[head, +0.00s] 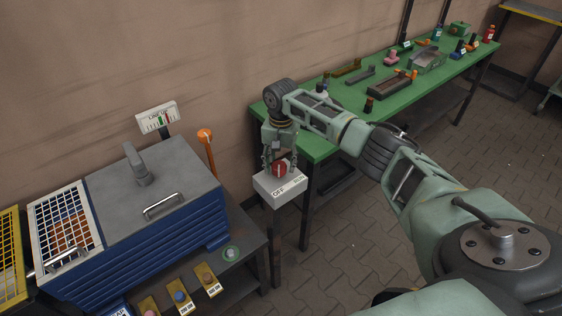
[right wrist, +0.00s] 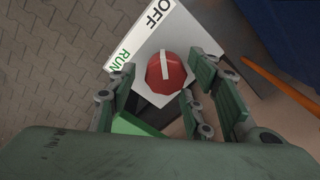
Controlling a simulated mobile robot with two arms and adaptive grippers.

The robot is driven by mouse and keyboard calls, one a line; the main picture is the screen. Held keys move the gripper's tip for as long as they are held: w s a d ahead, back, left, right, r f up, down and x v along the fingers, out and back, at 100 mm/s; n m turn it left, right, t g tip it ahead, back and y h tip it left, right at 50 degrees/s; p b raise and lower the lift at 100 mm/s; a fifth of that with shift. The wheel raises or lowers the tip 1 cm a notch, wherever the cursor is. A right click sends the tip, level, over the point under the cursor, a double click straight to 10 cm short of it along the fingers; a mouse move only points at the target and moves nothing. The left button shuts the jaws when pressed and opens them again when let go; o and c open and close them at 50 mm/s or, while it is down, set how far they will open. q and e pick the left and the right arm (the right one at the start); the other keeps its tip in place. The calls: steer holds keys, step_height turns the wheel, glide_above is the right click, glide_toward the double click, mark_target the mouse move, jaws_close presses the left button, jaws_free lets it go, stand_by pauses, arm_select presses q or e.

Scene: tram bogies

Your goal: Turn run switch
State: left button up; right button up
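The run switch is a red octagonal knob (head: 279,168) with a white pointer line, on a white box (head: 277,189) with OFF lettering. In the right wrist view the knob (right wrist: 169,74) sits on the box's white face (right wrist: 144,52), marked OFF in black and RUN in green. The pointer line lies roughly toward OFF. My right gripper (head: 277,160) reaches down over the knob. In the right wrist view its fingers (right wrist: 163,88) stand apart on both sides of the knob, with a gap on the left; contact on the right is unclear. My left gripper is out of view.
Tagged buttons (head: 180,297) sit at the bottom. Paved floor lies right.

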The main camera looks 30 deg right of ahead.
steer(key=shift+w, duration=0.1)
steer(key=c, duration=1)
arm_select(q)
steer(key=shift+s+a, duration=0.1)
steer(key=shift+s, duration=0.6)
arm_select(e)
steer(key=shift+c, duration=0.2)
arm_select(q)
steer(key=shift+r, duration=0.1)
arm_select(e)
steer(key=n+p, duration=0.2)
steer(key=shift+n, duration=0.4)
steer(key=n+p, duration=0.1)
steer(key=n, duration=0.2)
steer(key=shift+d+n+p, duration=0.1)
steer(key=shift+n+p, duration=0.2)
steer(key=n, duration=0.4)
steer(key=shift+w+n+p, duration=0.2)
steer(key=shift+n+p, duration=0.1)
steer(key=shift+p, duration=0.1)
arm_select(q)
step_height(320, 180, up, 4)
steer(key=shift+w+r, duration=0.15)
arm_select(e)
steer(key=n, duration=0.4)
steer(key=shift+w+r+n, duration=0.1)
steer(key=shift+w+n, duration=0.1)
steer(key=shift+n, duration=0.2)
steer(key=shift+w+r, duration=0.1)
